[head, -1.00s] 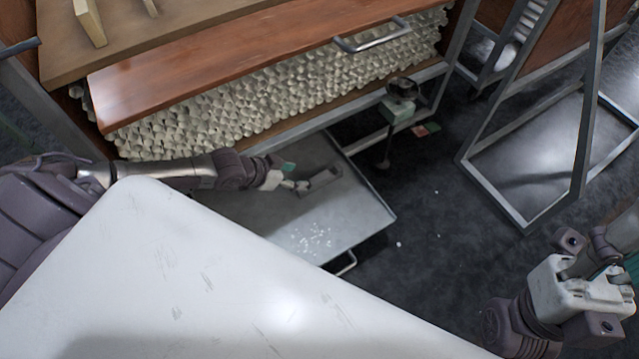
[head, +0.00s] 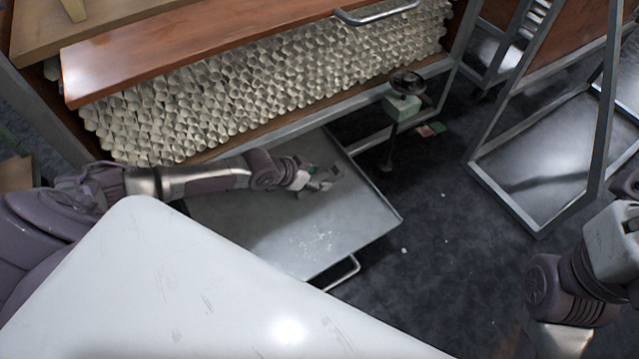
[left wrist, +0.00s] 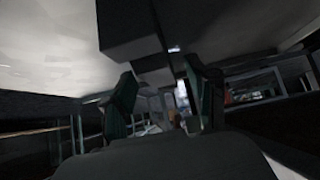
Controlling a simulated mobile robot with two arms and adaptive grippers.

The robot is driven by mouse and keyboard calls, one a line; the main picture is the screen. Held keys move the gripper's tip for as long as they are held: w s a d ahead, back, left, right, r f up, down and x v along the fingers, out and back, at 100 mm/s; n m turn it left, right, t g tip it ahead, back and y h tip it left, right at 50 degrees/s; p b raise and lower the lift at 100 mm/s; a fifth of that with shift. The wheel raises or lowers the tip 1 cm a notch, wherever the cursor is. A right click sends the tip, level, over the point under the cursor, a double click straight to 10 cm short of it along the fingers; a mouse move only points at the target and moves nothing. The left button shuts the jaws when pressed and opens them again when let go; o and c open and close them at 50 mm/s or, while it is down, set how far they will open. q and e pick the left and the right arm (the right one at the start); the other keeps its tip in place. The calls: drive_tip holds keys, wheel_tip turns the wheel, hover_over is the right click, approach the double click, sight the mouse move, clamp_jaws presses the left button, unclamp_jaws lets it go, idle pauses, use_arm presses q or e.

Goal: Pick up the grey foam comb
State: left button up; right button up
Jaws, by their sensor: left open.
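The grey foam comb (head: 334,174) lies on a flat metal tray (head: 350,222), low down in the head view and partly hidden by my left gripper (head: 317,181). The gripper is at the comb's near left end, with its fingers apart. In the left wrist view, the two green-padded fingers (left wrist: 163,92) stand apart with a gap between them.
A rack of pale tubes (head: 270,85) under a reddish wooden board (head: 230,45) stands behind the tray. White crumbs lie on the tray. A valve with a handwheel (head: 407,85) is to its right, and a metal frame (head: 520,205) stands farther right.

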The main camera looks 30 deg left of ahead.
use_arm(q)
drive_tip(key=c, duration=1)
drive_tip(key=shift+r, duration=0.1)
drive_tip(key=shift+c, duration=0.2)
